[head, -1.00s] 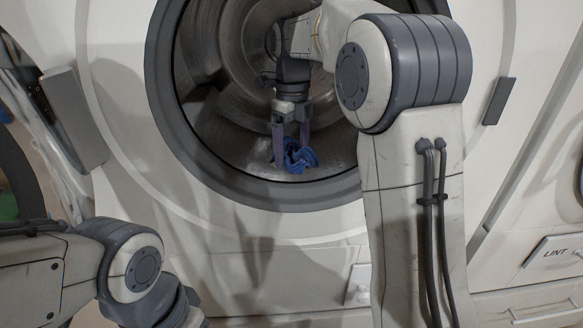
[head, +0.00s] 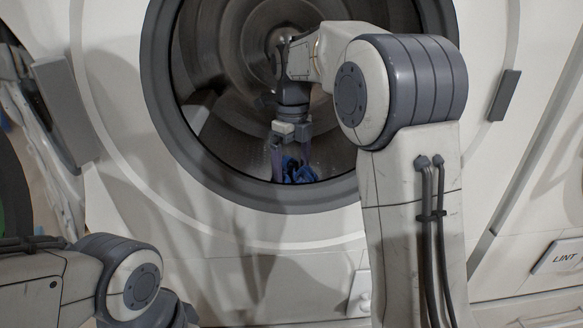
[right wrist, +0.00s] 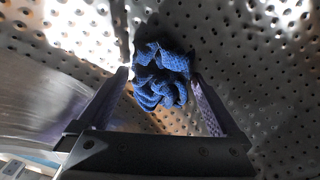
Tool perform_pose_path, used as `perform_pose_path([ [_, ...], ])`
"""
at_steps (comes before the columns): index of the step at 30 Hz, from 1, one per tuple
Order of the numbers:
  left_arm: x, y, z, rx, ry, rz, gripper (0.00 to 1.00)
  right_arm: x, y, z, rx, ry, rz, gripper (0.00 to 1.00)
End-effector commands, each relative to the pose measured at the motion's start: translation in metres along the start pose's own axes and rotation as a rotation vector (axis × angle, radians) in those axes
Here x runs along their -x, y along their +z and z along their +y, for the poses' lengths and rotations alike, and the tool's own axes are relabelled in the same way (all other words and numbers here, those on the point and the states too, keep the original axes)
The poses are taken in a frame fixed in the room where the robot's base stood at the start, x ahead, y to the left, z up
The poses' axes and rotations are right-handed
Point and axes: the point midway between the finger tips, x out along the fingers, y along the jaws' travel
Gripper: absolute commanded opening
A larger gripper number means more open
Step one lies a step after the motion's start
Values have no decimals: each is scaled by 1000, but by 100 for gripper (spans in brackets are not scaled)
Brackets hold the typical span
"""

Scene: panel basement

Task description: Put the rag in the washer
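The blue rag (head: 300,174) is crumpled low inside the washer's drum, partly hidden by the front rim (head: 250,195) in the head view. My right arm reaches through the round opening. My right gripper (head: 291,163) points down over the rag. In the right wrist view the rag (right wrist: 161,78) lies against the perforated drum wall (right wrist: 258,75), between and just past the tips of my right gripper (right wrist: 159,78). The fingers are wide apart, with a narrow gap to the rag on the left side. My left gripper is out of view; only its arm shows at lower left.
The washer's door opening is wide and uncovered, with a thick grey rim around it. A grey block (head: 504,95) sits on the white front at right, and a LINT label (head: 562,257) is at lower right. The rest of the visible drum is empty.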

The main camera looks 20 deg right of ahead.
Motion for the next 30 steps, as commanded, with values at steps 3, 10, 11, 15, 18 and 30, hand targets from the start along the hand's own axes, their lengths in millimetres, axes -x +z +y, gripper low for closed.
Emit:
perform_pose_path([
  [3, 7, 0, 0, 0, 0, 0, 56, 13, 0, 0, 0, -1, -2, 100],
  [10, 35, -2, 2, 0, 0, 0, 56, 54, 0, 0, 2, -1, -2, 100],
  [11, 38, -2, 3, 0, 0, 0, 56, 59, 0, 0, 2, -1, -2, 100],
  [15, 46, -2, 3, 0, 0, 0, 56, 74, 0, 0, 2, 0, -1, 100],
  [18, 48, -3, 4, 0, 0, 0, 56, 78, 0, 0, 3, 0, -1, 100],
  [30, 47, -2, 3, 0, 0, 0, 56, 78, 0, 0, 3, 0, 0, 100],
])
